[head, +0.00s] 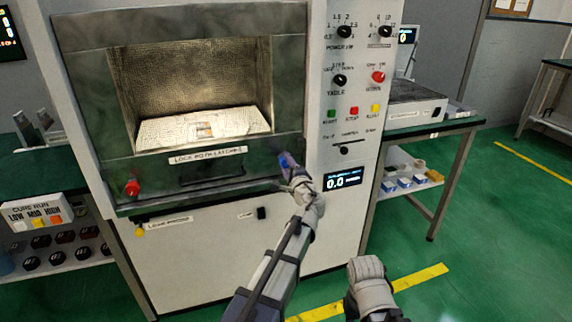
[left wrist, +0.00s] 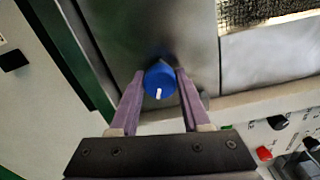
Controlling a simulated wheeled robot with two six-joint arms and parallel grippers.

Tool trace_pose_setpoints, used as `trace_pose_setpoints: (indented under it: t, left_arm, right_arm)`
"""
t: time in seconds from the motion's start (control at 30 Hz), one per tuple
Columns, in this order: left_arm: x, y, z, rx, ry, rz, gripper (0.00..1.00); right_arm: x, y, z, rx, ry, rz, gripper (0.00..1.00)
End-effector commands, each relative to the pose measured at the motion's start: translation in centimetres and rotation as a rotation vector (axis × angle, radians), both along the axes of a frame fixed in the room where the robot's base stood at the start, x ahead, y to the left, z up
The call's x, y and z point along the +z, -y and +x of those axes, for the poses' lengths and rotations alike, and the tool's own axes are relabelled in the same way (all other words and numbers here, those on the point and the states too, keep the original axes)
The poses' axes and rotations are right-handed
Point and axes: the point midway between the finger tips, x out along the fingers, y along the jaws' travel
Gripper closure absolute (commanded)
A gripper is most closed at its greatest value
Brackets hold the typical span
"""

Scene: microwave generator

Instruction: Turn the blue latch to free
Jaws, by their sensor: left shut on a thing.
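The blue latch (left wrist: 159,78) is a round knob on the grey metal door frame, with a white mark at its lower edge in the left wrist view. My left gripper (left wrist: 160,82) has its two purple fingers on either side of the knob, shut on it. A red latch (head: 132,187) sits at the door's lower left corner.
A dark handle (head: 212,172) and a label (head: 207,156) are on the door between the latches. The control panel (head: 350,100) with knobs, buttons and a display (head: 342,179) is just right of the gripper. Tables stand at both sides; the green floor at right is clear.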

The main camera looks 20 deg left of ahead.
Motion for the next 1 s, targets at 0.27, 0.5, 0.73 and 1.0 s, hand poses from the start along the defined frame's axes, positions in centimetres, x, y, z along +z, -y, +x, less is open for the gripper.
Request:
trace_pose_setpoints:
  t: [0.27, 0.5, 0.73, 1.0]
  left_arm:
    - [-0.02, 0.07, -0.02, -0.001, -0.142, 0.208, 1.00]
    - [-0.01, 0.09, -0.04, -0.001, -0.245, 0.361, 1.00]
    - [-0.01, 0.09, -0.03, -0.002, -0.312, 0.459, 1.00]
    - [-0.02, 0.10, -0.04, -0.002, -0.349, 0.515, 1.00]
  right_arm:
    - [0.01, 0.00, 0.00, 0.000, 0.000, 0.000, 0.50]
    - [0.02, 0.00, 0.00, 0.000, 0.000, 0.000, 0.50]
    - [0.02, 0.00, 0.00, 0.000, 0.000, 0.000, 0.50]
    - [0.02, 0.00, 0.00, 0.000, 0.000, 0.000, 0.50]
